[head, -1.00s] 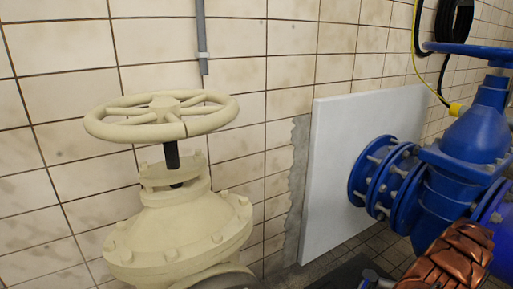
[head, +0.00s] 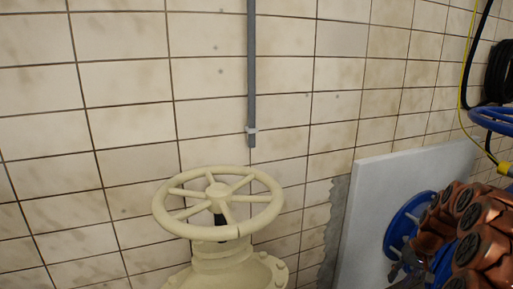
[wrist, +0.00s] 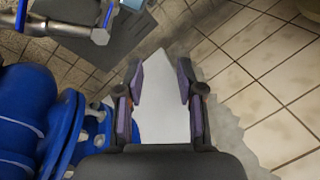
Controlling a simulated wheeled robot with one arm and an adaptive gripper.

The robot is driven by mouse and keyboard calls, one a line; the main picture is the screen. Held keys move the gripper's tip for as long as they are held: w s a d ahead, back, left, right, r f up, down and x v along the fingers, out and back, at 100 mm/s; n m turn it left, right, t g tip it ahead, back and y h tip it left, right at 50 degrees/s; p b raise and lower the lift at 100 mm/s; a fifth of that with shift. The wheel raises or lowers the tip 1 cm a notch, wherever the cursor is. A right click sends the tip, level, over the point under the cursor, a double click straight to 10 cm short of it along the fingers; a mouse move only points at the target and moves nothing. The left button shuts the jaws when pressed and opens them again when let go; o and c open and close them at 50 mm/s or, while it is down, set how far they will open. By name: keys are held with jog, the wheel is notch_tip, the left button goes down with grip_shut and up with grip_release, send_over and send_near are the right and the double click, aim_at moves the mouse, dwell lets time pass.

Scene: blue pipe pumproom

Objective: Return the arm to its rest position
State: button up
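My gripper (wrist: 160,95) is in the wrist view, its two dark fingers with purple pads apart and nothing between them. Beyond it are the white panel (wrist: 163,115) and the tiled wall. My copper-coloured arm links show at the lower right of the head view, in front of the blue pipework. The gripper's fingers cannot be clearly made out in the head view.
A cream valve with a handwheel (head: 218,203) stands at the lower middle. A white panel (head: 385,190) leans by the tiled wall, with a blue flange (head: 403,228) in front. A blue handwheel (head: 495,120) is at right. Blue pipework (wrist: 35,115) lies left of my gripper.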

jog(key=s+a+r+n+p, duration=0.1)
jog(key=s+a+r+p, duration=0.3)
jog(key=a+r, duration=0.35)
jog(key=s+a+r+n+g+p, duration=0.1)
jog(key=s+a+r+p, duration=0.4)
jog(key=r, duration=0.4)
jog(key=s+a+r+n+p, duration=0.1)
jog(key=s+a+r+p, duration=0.25)
jog(key=a+r, duration=0.5)
jog(key=s+a+r+p, duration=0.1)
jog(key=s+r+p, duration=0.4)
jog(key=s, duration=0.3)
jog(key=s+a+r+g+h+p, duration=0.1)
jog(key=s+a+r+p, duration=0.1)
jog(key=s+r+p, duration=0.3)
jog(key=s+a+r+h+p, duration=0.1)
jog(key=s+r+p, duration=0.4)
jog(key=s, duration=0.6)
jog(key=shift+a+r+g, duration=0.15)
jog(key=shift+a+g, duration=0.25)
jog(key=shift+a, duration=0.25)
jog(key=shift+s+d, duration=0.1)
